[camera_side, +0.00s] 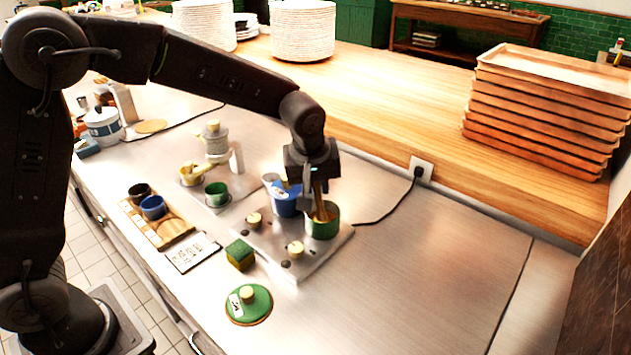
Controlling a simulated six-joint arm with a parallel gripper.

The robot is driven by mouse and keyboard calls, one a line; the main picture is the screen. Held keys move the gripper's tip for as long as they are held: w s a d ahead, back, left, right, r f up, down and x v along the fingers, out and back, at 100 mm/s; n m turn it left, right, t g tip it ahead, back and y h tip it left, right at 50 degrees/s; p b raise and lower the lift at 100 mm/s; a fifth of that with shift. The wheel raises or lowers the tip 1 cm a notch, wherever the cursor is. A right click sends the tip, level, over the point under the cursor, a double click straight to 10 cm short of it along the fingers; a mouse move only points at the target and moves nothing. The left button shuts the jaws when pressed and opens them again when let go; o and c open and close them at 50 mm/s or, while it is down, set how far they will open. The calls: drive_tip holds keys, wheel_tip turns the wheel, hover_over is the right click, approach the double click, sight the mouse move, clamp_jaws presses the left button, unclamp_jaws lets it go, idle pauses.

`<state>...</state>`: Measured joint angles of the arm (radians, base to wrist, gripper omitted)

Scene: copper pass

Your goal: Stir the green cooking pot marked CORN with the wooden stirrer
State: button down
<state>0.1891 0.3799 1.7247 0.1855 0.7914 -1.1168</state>
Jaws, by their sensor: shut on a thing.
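A green cooking pot (323,227) stands on the right part of a flat metal plate with knobs. I cannot read a CORN mark on it from here. My gripper (318,187) points down just above the pot and is shut on the wooden stirrer (320,207). The stirrer's lower end is inside the pot's mouth, and the pot wall hides its tip. A blue pot (284,203) with a white label stands close to the left of the green pot.
The metal plate (312,262) has cream knobs on it. A green lid (249,304) and a green-yellow sponge (240,254) lie in front. A wooden tray (172,232) with cups is at the left. Stacked trays (545,110) stand at the right. The right counter is clear.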

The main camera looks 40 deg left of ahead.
drive_tip(key=shift+r, duration=0.15)
drive_tip(key=shift+a+r, duration=0.25)
drive_tip(key=shift+r, duration=0.95)
drive_tip(key=shift+a+r, duration=0.25)
drive_tip(key=shift+r, duration=0.95)
wheel_tip(320, 180, up, 3)
